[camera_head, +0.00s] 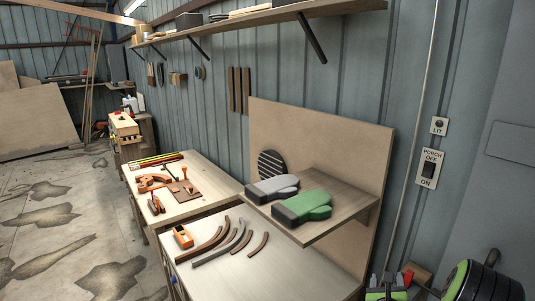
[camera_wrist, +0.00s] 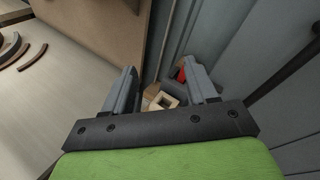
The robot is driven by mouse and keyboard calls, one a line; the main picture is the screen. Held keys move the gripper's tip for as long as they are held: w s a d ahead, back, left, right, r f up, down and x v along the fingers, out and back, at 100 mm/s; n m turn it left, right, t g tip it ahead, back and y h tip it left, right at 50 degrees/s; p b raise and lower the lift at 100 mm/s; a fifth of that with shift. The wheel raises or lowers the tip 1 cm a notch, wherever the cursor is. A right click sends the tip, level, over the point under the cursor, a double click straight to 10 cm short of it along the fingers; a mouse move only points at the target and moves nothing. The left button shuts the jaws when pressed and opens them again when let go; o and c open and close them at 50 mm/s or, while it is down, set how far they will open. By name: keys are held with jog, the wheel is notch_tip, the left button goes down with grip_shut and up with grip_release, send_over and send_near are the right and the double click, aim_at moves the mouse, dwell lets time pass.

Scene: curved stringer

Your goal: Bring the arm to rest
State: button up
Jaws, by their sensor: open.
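My gripper (camera_wrist: 161,68) is open, its two grey fingers apart with nothing between them. In the wrist view it hangs to the right of the near bench, over a narrow space by the wall. In the head view, part of my green and black arm and the gripper (camera_head: 389,280) show at the bottom right corner. They are clear of the near bench (camera_head: 290,278) and lie right of the backboard. Several curved strips (camera_head: 225,243) lie on that bench, and some also show at the left of the wrist view (camera_wrist: 12,48).
A small shelf (camera_head: 340,203) on the backboard (camera_head: 330,150) holds a grey mitt (camera_head: 272,188) and a green mitt (camera_head: 305,206). An orange tool (camera_head: 183,237) lies on the near bench. A pale block (camera_wrist: 162,100) and a red item (camera_wrist: 182,74) are below my gripper. Open floor lies left.

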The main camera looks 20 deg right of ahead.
jog(key=w+a+r+n+t+y+b, duration=0.1)
jog(key=w+a+r+n+y, duration=0.1)
jog(key=w+a+n+y, duration=0.35)
jog(key=w+a+r+n+t+y, duration=0.2)
jog(key=a+n, duration=0.5)
jog(key=a, duration=0.2)
jog(key=w+a+r+n+t+y+b, duration=0.1)
jog(key=w+a+r+n+y, duration=0.1)
jog(key=w+a+n+y, duration=0.35)
jog(key=s+a+n+g+y+b, duration=0.1)
jog(key=s+a+n+g, duration=0.35)
jog(key=a+n, duration=0.85)
jog(key=s+a+n+g+h+b, duration=0.1)
jog(key=s+n, duration=0.4)
jog(key=s, duration=0.6)
jog(key=s+a+n+g+h+b, duration=0.1)
jog(key=s+n, duration=0.4)
jog(key=s, duration=0.7)
jog(key=shift+a+r+g, duration=0.4)
jog(key=shift+a+g, duration=0.3)
jog(key=shift+g, duration=0.55)
jog(key=shift+s, duration=0.15)
